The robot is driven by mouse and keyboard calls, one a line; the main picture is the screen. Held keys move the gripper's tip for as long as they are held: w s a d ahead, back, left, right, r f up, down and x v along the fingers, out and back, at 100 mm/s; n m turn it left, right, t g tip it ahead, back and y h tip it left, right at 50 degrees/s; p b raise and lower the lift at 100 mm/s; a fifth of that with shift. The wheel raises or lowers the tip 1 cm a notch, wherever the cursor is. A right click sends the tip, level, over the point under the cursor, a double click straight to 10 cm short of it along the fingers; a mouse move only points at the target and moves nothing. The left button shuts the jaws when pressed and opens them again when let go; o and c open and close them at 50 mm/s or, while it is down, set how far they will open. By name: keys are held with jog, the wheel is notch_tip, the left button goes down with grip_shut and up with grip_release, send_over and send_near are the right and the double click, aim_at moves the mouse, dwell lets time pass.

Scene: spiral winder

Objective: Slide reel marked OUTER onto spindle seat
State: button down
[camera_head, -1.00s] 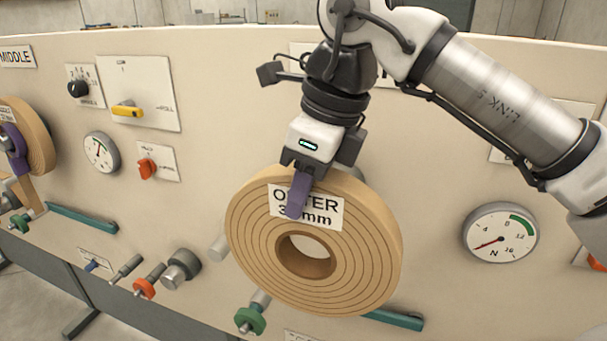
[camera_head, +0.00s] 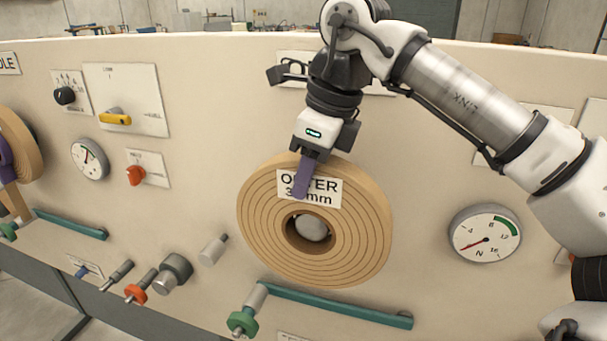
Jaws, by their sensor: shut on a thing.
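The tan reel marked OUTER (camera_head: 350,245) faces me in front of the beige panel, its label (camera_head: 322,190) near the top. My gripper (camera_head: 304,178) is shut on the reel's upper rim, with a purple finger lying over the label. A pale grey round spindle end (camera_head: 312,227) shows inside the reel's centre hole. How far the reel sits along the spindle cannot be told from this view.
A teal bar (camera_head: 340,306) and a green knob (camera_head: 242,322) are below the reel. A gauge (camera_head: 485,233) is at right. A grey peg (camera_head: 213,249) and an orange knob (camera_head: 138,292) stick out at lower left. Another reel (camera_head: 22,150) is at the far left.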

jog(key=shift+w+d+r+p, duration=0.1)
jog(key=shift+w+d+p, duration=0.2)
jog(key=shift+w, duration=0.55)
jog(key=shift+w+d+p, duration=0.25)
jog(key=shift+w+p, duration=0.05)
jog(key=shift+w, duration=0.6)
jog(key=shift+w+d+r+p, duration=0.1)
jog(key=shift+w+d+p, duration=0.2)
jog(key=shift+w, duration=0.55)
jog(key=shift+w+f, duration=0.3)
jog(key=shift+f, duration=0.05)
jog(key=c, duration=1)
grip_release()
jog(key=shift+c, duration=0.2)
jog(key=shift+o, duration=0.7)
jog(key=shift+d+f, duration=0.1)
jog(key=shift+f, duration=0.05)
